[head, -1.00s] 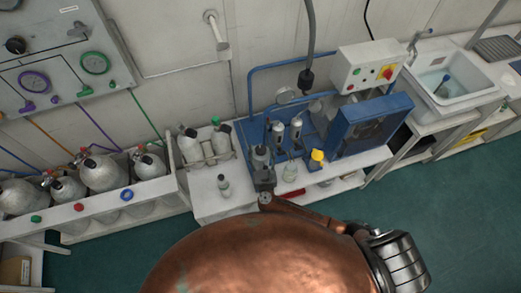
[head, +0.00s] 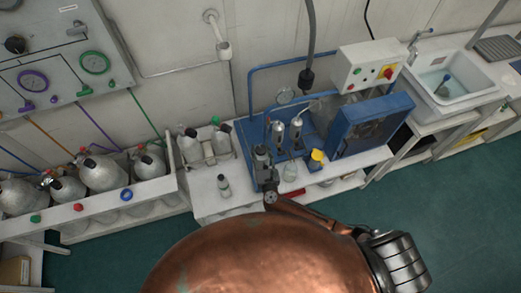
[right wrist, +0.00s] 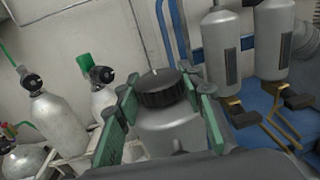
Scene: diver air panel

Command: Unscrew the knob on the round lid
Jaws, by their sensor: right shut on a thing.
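A grey canister (right wrist: 170,130) with a round top carries a black ribbed knob (right wrist: 160,88), seen in the right wrist view. My right gripper (right wrist: 163,100) has its green-padded fingers on either side of the knob and is shut on it. The knob sits upright on the canister, with no gap visible under it. In the head view my right gripper (head: 263,165) is at the front of the white bench, and the knob is too small and covered to make out there. My left gripper is not in view.
Two grey cylinders (right wrist: 222,45) stand close right of the canister. Pale bottles with black valves (right wrist: 60,120) stand to its left. A blue-framed machine (head: 370,128) stands to the right.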

